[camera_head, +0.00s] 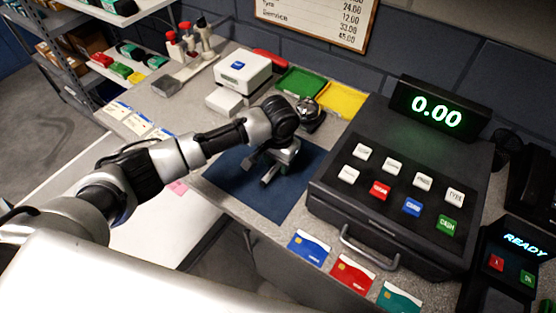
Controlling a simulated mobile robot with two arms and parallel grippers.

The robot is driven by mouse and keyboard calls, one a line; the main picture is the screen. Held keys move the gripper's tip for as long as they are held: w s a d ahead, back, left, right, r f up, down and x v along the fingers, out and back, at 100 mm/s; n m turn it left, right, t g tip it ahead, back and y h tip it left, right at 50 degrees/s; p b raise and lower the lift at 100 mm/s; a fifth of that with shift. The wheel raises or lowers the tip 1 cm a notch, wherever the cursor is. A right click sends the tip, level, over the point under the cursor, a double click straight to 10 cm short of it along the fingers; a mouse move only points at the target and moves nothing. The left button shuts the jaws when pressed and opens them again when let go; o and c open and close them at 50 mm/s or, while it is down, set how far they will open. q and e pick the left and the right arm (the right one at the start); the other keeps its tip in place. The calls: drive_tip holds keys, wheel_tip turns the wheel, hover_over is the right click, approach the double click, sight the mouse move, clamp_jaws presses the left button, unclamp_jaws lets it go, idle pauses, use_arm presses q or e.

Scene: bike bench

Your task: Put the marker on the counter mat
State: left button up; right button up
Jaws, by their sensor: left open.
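The counter mat (274,204) is a flat dark blue sheet on the speckled grey counter, left of the cash register. My left arm reaches in from the left. My left gripper (262,175) points down over the mat with its fingers spread apart. I see nothing held between the fingers. The gripper and wrist hide part of the mat's far side. I cannot make out a marker anywhere in this view. My right gripper is out of view.
The black cash register (385,205) borders the mat on the right. Bank cards (351,273) lie along the front edge. Behind are a silver bell (308,112), a white box (238,70), a green tray (300,82) and a yellow tray (341,99). The mat's near part is clear.

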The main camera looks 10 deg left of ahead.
use_arm(q)
wheel_tip(320, 180, up, 12)
drive_tip(key=b, duration=0.1)
drive_tip(key=shift+d, duration=0.15)
drive_tip(key=shift+r, duration=0.1)
